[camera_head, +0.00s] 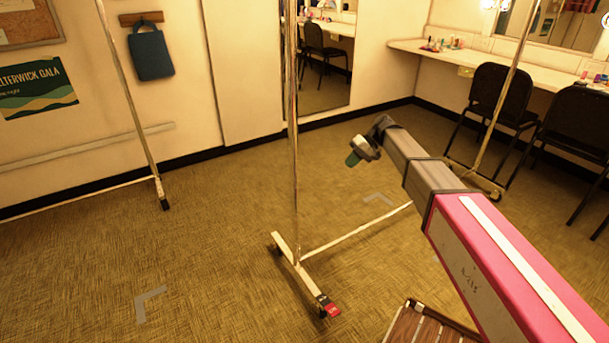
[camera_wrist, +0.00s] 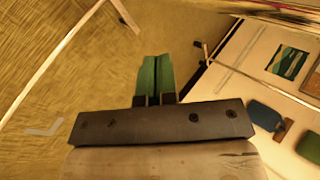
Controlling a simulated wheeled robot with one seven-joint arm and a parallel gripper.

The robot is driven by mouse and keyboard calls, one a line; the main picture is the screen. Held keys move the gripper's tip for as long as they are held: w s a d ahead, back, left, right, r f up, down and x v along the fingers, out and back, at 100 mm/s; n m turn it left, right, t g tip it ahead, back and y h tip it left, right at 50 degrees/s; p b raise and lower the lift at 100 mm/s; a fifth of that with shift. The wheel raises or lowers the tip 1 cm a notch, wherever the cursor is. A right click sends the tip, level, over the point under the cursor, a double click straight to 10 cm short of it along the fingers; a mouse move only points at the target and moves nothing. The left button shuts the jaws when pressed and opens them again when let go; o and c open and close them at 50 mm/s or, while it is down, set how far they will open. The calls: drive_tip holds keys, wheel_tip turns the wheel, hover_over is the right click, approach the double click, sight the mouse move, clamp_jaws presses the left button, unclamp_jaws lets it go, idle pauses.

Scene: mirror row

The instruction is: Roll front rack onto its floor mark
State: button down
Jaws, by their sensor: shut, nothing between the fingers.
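The nearest rack (camera_head: 293,150) is a pale metal frame on castered feet, its near foot carrying a red tag (camera_head: 329,306). Its low rail (camera_head: 355,232) runs back right to a far foot partly behind my arm. Which rack is the front one is not labelled legibly. One grey L-shaped floor mark (camera_head: 150,301) lies on open carpet left of the near foot; another mark (camera_head: 378,197) lies behind the low rail. My gripper (camera_head: 354,158) is shut and empty, right of the near upright and apart from it. Its green fingers meet in the wrist view (camera_wrist: 155,75).
Another rack foot (camera_head: 161,190) stands at the left by the wall. A mirror (camera_head: 324,60) is on the back wall. Black chairs (camera_head: 502,95) stand by the counter (camera_head: 465,60) at right. A slatted wooden top (camera_head: 428,325) shows at the bottom edge. Carpet at centre left is clear.

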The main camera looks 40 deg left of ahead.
drive_tip(key=s+a+r+n+g, duration=0.1)
drive_tip(key=s+a+r, duration=0.15)
drive_tip(key=a, duration=0.35)
drive_tip(key=s+a+r+x, duration=0.1)
drive_tip(key=r+x, duration=0.1)
drive_tip(key=x, duration=1.1)
drive_tip(key=shift+s+a, duration=0.15)
drive_tip(key=shift+a, duration=0.1)
drive_tip(key=shift+s+r, duration=0.1)
drive_tip(key=shift+r, duration=0.05)
drive_tip(key=s+a, duration=0.9)
drive_tip(key=s, duration=1.2)
drive_tip(key=s+a, duration=0.9)
drive_tip(key=s, duration=1.3)
drive_tip(key=s+a, duration=0.9)
drive_tip(key=s, duration=1.2)
drive_tip(key=shift+s, duration=0.2)
